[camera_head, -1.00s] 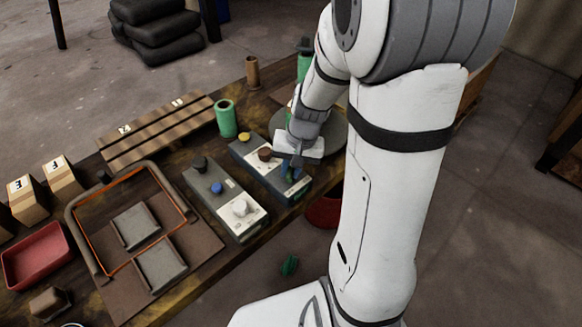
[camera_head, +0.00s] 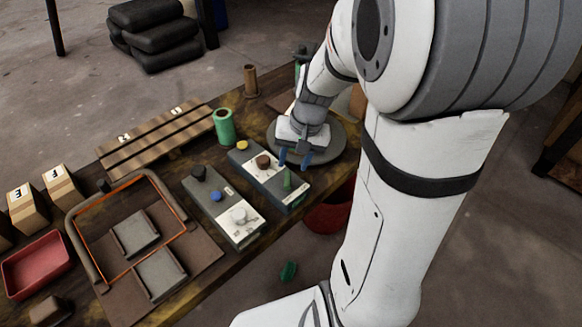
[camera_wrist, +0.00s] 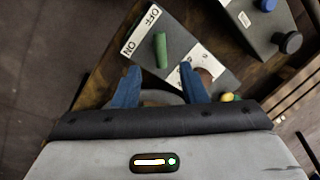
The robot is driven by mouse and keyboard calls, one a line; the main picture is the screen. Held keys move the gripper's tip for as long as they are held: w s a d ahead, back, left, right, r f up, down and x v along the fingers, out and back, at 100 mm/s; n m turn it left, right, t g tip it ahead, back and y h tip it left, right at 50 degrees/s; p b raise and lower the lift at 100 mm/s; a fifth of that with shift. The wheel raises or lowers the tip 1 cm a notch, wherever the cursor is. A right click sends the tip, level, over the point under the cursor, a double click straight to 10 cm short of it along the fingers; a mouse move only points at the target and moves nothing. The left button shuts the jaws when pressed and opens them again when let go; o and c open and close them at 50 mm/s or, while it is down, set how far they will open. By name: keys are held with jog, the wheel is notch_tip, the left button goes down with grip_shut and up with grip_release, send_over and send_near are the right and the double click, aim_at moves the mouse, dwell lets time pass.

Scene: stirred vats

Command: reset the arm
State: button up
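My gripper (camera_head: 294,160) has two blue fingers, spread apart with nothing between them. In the head view it is above and beside the far control box (camera_head: 268,175), near the round grey disc (camera_head: 335,143). The wrist view shows the blue fingers apart too, with the box (camera_wrist: 195,55) in front of them. On this box a green knob (camera_wrist: 161,50) stands beyond the fingertips, near an ON/OFF label (camera_wrist: 141,30). The green knob also shows in the head view (camera_head: 287,178), apart from the fingers. The box also has a brown knob (camera_head: 262,161) and a yellow knob (camera_head: 242,145).
A second control box (camera_head: 222,208) stands beside it. A green cylinder (camera_head: 224,126), a slatted wooden rack (camera_head: 150,143), an orange-edged frame (camera_head: 75,222) and a red tray (camera_head: 38,271) share the table. A red bucket (camera_head: 328,216) and a green piece (camera_head: 288,271) are below the table edge.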

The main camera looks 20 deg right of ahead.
jog(key=shift+s+d+r, duration=0.1)
jog(key=shift+d+r, duration=0.05)
jog(key=shift+r, duration=0.5)
jog(key=s+a+r+n+t+h+p, duration=0.1)
jog(key=s+a+r+n+h+p, duration=0.1)
jog(key=s+r+p, duration=0.4)
jog(key=s+a+r+n, duration=0.1)
jog(key=s+r+n, duration=0.1)
jog(key=s+r, duration=0.3)
notch_tip(320, 180, up, 2)
jog(key=shift+a+t, duration=0.3)
jog(key=shift+t, duration=0.1)
